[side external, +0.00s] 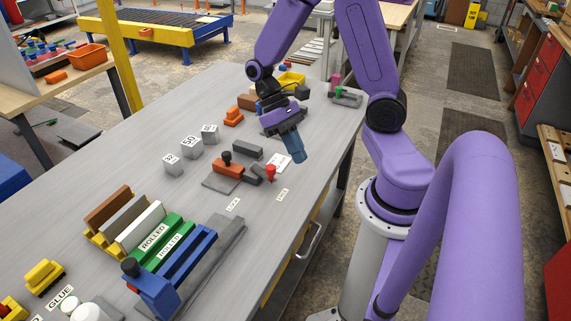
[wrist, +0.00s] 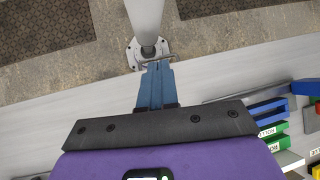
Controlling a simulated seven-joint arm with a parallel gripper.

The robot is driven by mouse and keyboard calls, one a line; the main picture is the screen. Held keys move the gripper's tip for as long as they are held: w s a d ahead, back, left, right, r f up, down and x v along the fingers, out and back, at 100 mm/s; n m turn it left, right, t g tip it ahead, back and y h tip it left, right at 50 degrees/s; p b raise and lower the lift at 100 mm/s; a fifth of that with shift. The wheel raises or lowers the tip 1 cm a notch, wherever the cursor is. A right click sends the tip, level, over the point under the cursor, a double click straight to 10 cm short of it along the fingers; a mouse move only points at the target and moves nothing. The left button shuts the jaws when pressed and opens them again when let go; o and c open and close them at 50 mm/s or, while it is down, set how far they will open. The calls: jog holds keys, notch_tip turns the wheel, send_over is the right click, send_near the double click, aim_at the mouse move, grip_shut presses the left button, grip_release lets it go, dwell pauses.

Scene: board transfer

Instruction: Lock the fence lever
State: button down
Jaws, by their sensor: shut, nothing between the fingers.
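The red-knobbed lever (side external: 270,172) is at the right end of a small fixture on the bench, in the side external view. The fixture has an orange block (side external: 228,170) with a black knob and dark grey bars (side external: 247,151). A LOCK label (side external: 233,204) lies in front of the lever, and a FREE label (side external: 282,195) lies to the right of it. My gripper (side external: 298,157) is shut and empty, with its blue fingers pointing down, above and right of the red knob and apart from it. In the wrist view, the closed fingers (wrist: 155,68) show, but the lever does not.
Several grey weight blocks (side external: 190,147) stand left of the fixture. A blue rail holder (side external: 185,262) and green ROLLED boards (side external: 153,238) stand at the near left. An orange stepped block (side external: 233,116) is behind. The bench's right edge is close to my gripper.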

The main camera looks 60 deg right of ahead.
jog(key=d+f+m+t+y, duration=0.4)
jog(key=d+m+t, duration=0.1)
jog(key=d+m, duration=0.1)
jog(key=d+f+m+t+y, duration=0.4)
jog(key=d+m+t, duration=0.1)
jog(key=m, duration=0.4)
jog(key=d+f+m+t+y, duration=0.4)
jog(key=d+m+t, duration=0.1)
jog(key=d+m, duration=0.2)
jog(key=shift+s+d+f+m+t+y, duration=0.15)
jog(key=shift+s+d+m+t+y, duration=0.2)
jog(key=shift+m, duration=0.35)
jog(key=shift+s+d+f+m+t, duration=0.3)
jog(key=shift+m+t, duration=0.3)
jog(key=shift+t, duration=0.25)
jog(key=x, duration=1.4)
jog(key=shift+w+f, duration=0.1)
jog(key=shift+f, duration=0.1)
jog(key=shift+a, duration=0.1)
